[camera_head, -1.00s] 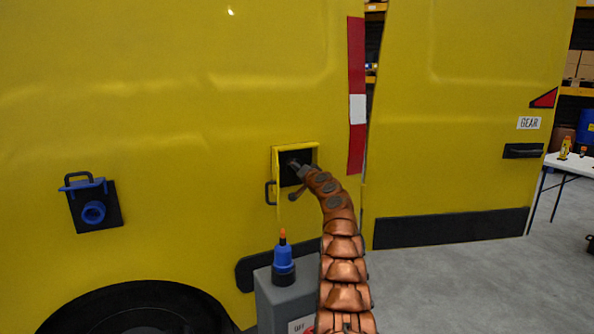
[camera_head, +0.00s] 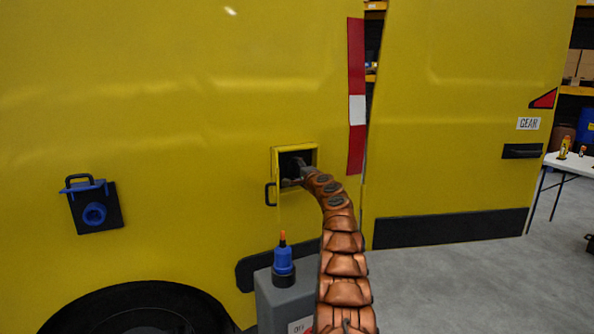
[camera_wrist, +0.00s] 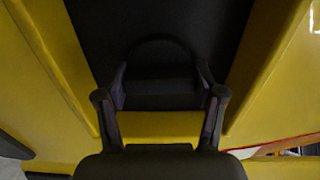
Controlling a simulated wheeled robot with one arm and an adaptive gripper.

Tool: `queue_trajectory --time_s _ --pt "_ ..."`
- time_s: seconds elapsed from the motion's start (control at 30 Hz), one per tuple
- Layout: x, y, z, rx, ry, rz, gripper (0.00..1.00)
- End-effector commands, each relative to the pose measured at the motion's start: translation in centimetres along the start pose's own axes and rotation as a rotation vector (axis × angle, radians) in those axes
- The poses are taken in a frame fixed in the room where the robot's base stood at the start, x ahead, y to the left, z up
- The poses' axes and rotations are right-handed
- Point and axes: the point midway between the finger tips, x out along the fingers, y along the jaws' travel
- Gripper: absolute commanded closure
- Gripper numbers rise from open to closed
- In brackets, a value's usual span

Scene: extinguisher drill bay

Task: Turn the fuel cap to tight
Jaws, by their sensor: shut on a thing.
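The fuel cap (camera_wrist: 160,60) shows in the wrist view as a dark, rounded shape between my fingers, hard to tell from the black recess behind it. My gripper (camera_wrist: 160,82) is shut on it, one finger on each side. In the head view my gripper (camera_head: 299,169) reaches into the square black fuel recess (camera_head: 308,154) in the yellow vehicle side, and the cap is hidden there. Any marks showing how tight the cap is cannot be made out.
The recess has a yellow frame, with a dark handle (camera_head: 270,194) at its left. A grey box (camera_head: 274,301) with a blue, orange-tipped bottle (camera_head: 282,261) stands below. A blue fitting (camera_head: 94,213) is on the left panel.

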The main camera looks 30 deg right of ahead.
Motion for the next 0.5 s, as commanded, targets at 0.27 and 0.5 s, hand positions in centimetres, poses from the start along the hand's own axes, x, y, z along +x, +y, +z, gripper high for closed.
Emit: queue_trajectory --time_s 0.27,0.5 --pt "0.04 -0.03 0.15 0.038 -0.002 -0.001 0.66" --pt "0.04 -0.03 0.16 0.039 -0.002 -0.001 0.66"
